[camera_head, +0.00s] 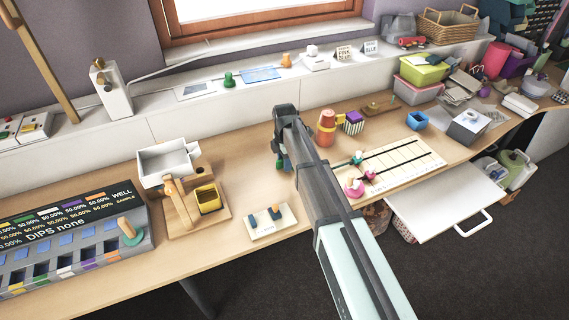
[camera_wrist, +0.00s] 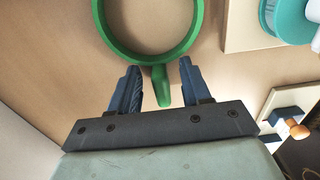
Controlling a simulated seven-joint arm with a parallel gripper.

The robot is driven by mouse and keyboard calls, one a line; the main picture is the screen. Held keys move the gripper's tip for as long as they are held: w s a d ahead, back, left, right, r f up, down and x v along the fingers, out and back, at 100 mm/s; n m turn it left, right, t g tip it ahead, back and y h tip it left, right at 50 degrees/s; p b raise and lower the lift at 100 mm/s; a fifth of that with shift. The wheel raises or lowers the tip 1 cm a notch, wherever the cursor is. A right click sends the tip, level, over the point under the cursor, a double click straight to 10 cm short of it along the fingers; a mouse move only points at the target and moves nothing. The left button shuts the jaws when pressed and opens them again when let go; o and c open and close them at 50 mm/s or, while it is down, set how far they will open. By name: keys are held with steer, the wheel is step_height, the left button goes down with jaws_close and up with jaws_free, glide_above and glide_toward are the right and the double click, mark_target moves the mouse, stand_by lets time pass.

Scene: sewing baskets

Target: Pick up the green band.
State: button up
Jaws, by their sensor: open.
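The green band (camera_wrist: 148,57) is a ring with a short tab (camera_wrist: 161,85), resting on the wooden worktop at the top of the wrist view; its upper edge is cut off. My gripper (camera_wrist: 160,66) is open, with the tab between its two dark fingers. I see a gap on each side of the tab, and the ring's loop lies just beyond the fingertips. In the head view my gripper (camera_head: 281,154) is low over the middle of the worktop, and it and my arm hide most of the band; a bit of green (camera_head: 279,163) shows beside it.
A cream block with blue pegs (camera_head: 270,224) stands left of my arm. A teal round thing (camera_wrist: 291,20) is near the band.

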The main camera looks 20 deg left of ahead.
steer(key=shift+c, duration=0.2)
jaws_close()
steer(key=shift+r, duration=0.15)
